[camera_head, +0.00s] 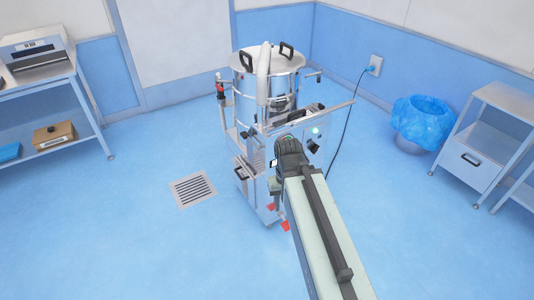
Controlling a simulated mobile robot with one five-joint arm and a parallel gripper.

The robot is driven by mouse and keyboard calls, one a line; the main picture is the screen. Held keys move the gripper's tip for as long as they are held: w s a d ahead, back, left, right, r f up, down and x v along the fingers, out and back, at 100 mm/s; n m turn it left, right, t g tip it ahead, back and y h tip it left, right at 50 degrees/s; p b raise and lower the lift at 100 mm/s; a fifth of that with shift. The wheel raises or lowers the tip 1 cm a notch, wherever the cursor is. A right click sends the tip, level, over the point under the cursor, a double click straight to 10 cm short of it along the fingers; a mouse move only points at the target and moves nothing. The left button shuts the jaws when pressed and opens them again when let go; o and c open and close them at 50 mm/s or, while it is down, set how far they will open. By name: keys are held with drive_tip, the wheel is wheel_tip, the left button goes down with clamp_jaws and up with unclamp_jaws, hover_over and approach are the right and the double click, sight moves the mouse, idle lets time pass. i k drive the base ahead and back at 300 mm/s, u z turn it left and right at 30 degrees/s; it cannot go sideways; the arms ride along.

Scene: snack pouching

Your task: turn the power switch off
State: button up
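A steel pouching machine (245,112) stands upright near the back corner. On its right side is a light control panel (324,137) with a lit green lamp (316,132) and a small black knob (313,147), which looks like the power switch. Its exact setting is too small to read. My arm reaches in from the lower right, and its dark end, my gripper (289,149), is just left of the knob in the picture. The fingers are hidden, so I cannot tell whether they are open or touch anything.
A black cord (346,122) runs from a wall outlet (375,65) down behind the machine. A blue-lined bin (422,118) and a steel cabinet (474,160) stand at right. A shelf table (42,78) is at left. A floor drain (193,189) lies in the open floor.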

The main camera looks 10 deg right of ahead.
sight(314, 148)
drive_tip(key=u, duration=0.35)
drive_tip(key=i, duration=1.05)
drive_tip(key=z, duration=0.05)
